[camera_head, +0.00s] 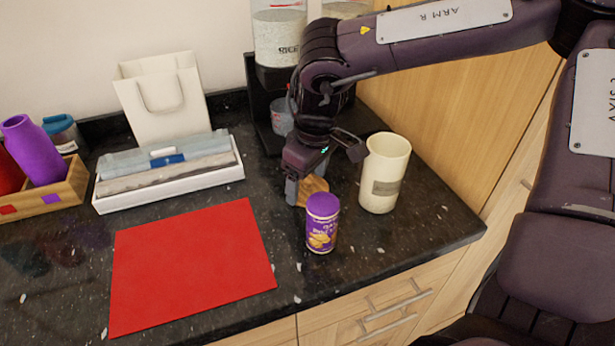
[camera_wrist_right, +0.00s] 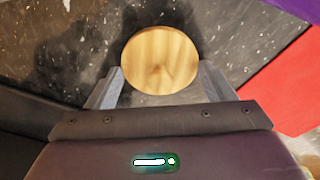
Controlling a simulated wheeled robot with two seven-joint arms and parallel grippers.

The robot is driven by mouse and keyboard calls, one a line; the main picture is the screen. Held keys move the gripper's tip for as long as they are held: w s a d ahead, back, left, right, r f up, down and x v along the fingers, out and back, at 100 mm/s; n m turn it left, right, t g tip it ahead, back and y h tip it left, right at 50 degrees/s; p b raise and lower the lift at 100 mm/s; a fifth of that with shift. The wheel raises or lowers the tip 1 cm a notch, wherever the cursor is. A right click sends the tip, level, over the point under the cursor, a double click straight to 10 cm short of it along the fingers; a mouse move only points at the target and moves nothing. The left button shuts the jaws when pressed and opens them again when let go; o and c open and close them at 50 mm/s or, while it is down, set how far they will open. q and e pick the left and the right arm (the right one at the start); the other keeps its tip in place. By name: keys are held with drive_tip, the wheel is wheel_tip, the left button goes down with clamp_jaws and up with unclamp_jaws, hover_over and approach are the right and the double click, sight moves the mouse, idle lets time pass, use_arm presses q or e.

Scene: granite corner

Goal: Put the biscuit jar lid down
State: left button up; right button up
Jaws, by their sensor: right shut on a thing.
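The biscuit jar lid is a round wooden disc (camera_wrist_right: 160,60), seen between the fingers in the right wrist view. In the head view the lid (camera_head: 312,187) shows partly, behind the purple tin. My right gripper (camera_head: 308,190) is shut on the lid, close above the dark counter; I cannot tell whether the lid touches the counter. The cream jar (camera_head: 386,170) stands upright and open to the right of the gripper, with a label on its front. My left gripper is not in view.
A purple biscuit tin (camera_head: 322,224) stands just in front of the gripper. A red mat (camera_head: 190,265) lies to the left. A white tray of folded cloths (camera_head: 170,189), a white bag (camera_head: 163,97) and a wooden crate (camera_head: 72,190) stand farther left. A dark dispenser stand (camera_head: 262,115) is behind.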

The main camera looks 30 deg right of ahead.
sight(308, 178)
drive_tip(key=o, duration=1)
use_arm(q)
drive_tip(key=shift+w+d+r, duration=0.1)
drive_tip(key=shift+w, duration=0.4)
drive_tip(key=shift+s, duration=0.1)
use_arm(e)
drive_tip(key=shift+r, duration=0.1)
drive_tip(key=shift+r+p, duration=0.15)
drive_tip(key=shift+p, duration=0.15)
wheel_tip(308, 178, up, 3)
drive_tip(key=shift+s+f, duration=0.1)
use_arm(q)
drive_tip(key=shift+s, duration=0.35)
use_arm(e)
drive_tip(key=r, duration=0.6)
drive_tip(key=s+r, duration=0.1)
drive_tip(key=r, duration=0.2)
drive_tip(key=shift+s+d, duration=0.1)
drive_tip(key=shift+d, duration=0.15)
drive_tip(key=shift+f, duration=0.1)
